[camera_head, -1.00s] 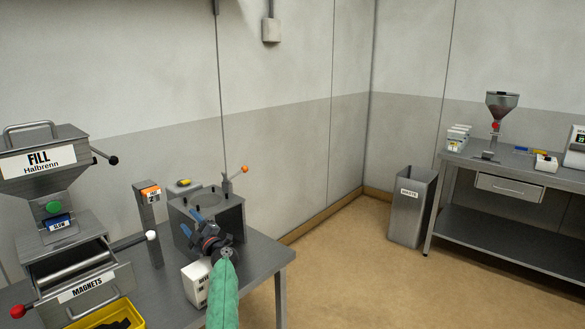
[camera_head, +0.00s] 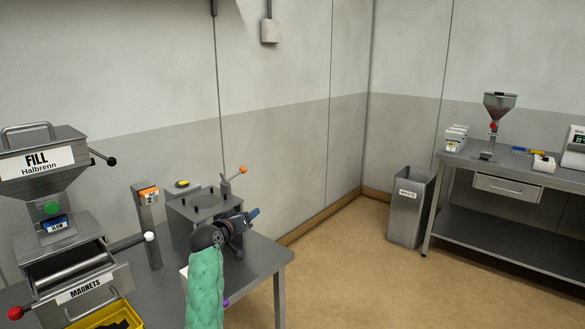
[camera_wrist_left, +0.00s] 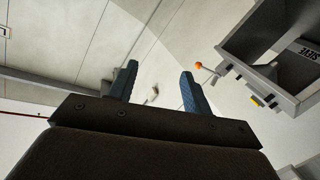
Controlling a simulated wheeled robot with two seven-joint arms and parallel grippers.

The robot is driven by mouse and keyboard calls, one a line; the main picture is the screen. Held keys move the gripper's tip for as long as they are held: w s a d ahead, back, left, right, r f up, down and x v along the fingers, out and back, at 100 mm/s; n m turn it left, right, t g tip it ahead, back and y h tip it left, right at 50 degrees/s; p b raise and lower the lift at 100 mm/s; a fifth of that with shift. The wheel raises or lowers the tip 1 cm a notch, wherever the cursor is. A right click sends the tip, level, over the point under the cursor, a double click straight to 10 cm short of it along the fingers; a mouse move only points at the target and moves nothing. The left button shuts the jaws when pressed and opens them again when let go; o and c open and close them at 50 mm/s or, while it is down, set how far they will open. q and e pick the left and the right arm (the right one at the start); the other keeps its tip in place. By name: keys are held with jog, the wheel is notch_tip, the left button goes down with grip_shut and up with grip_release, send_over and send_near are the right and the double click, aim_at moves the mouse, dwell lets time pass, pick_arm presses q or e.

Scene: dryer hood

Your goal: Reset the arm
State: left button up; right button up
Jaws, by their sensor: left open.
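My left arm, in a green sleeve, comes up from the bottom of the head view. Its gripper (camera_head: 250,218) is in front of the right side of the grey metal box with the orange-knobbed lever (camera_head: 243,170), above the bench, with its blue fingers pointing right. In the left wrist view the two blue fingers (camera_wrist_left: 158,88) are spread apart with nothing between them. That view is tilted and shows the wall, the orange knob (camera_wrist_left: 198,65) and a box labelled SIEVE (camera_wrist_left: 285,60) to the right of the fingers. My right gripper is not in view.
The FILL hopper (camera_head: 40,160), the MAGNETS drawer (camera_head: 85,290) and a yellow tray (camera_head: 100,314) stand at the left. A post marked 2 (camera_head: 147,225) is beside the box. A waste bin (camera_head: 408,210) and second bench (camera_head: 500,222) stand right, beyond open floor.

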pick_arm(q)
jog(key=s+f+g+y, duration=0.1)
jog(key=s+f+g, duration=0.3)
jog(key=s+f, duration=0.9)
jog(key=s+f+m+g+y, duration=0.1)
jog(key=s+f+g, duration=0.4)
jog(key=s+f, duration=0.8)
jog(key=s+a+f+m+g+y, duration=0.1)
jog(key=s+f+g+y, duration=0.2)
jog(key=s+f, duration=1)
jog(key=s+g, duration=0.2)
jog(key=s, duration=2)
jog(key=shift+s+f, duration=0.15)
jog(key=shift+s, duration=0.25)
jog(key=shift+a, duration=0.1)
jog(key=shift+w, duration=0.1)
